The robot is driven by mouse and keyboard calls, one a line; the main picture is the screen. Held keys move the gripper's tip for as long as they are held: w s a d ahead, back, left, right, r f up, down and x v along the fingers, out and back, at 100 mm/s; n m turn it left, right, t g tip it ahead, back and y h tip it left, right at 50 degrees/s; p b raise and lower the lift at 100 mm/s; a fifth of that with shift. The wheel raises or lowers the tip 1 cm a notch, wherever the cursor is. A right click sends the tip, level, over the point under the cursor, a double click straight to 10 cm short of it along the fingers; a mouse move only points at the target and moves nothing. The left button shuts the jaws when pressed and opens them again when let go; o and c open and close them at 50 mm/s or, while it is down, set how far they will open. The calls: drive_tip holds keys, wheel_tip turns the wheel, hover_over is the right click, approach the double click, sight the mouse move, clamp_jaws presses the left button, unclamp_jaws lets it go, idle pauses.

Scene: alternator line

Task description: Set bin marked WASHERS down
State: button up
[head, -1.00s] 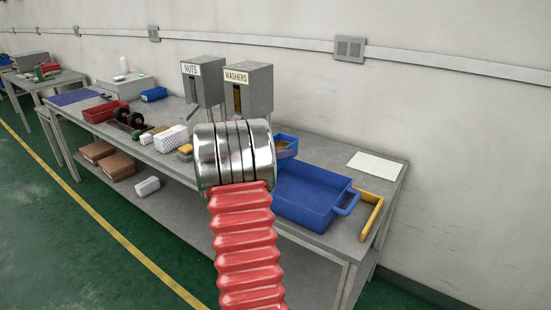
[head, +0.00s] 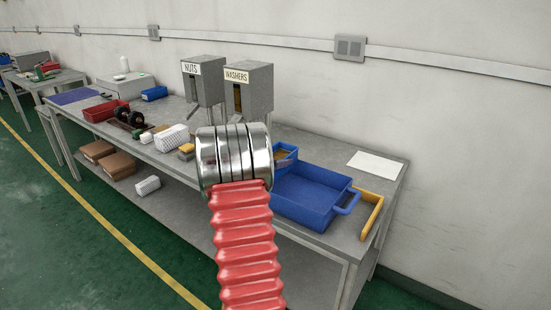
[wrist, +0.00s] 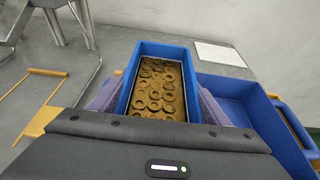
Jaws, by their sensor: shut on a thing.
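The blue bin (wrist: 166,49) is full of brass-coloured washers (wrist: 160,75). No label shows on it. In the wrist view my gripper (wrist: 156,98) is shut on the bin, with a finger along each side. In the head view the bin (head: 291,149) shows just right of my arm, level, over the bench (head: 350,250) beside the large blue tray (head: 313,205). My arm hides part of the bin and the gripper there. I cannot tell whether the bin's underside touches the bench.
Dispensers labelled NUTS (head: 206,90) and WASHERS (head: 255,95) stand behind. A white sheet (head: 376,161) lies at the back right. Yellow (head: 186,148) and white (head: 172,138) items lie left of my arm.

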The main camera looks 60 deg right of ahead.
drive_tip(key=shift+f, duration=0.1)
drive_tip(key=o, duration=1.6)
drive_tip(key=shift+f, duration=0.1)
drive_tip(key=shift+r, duration=0.45)
drive_tip(key=shift+a+r, duration=0.2)
drive_tip(key=shift+r, duration=0.1)
drive_tip(key=v, duration=1.1)
drive_tip(key=shift+w+a, duration=0.1)
drive_tip(key=shift+a, duration=0.2)
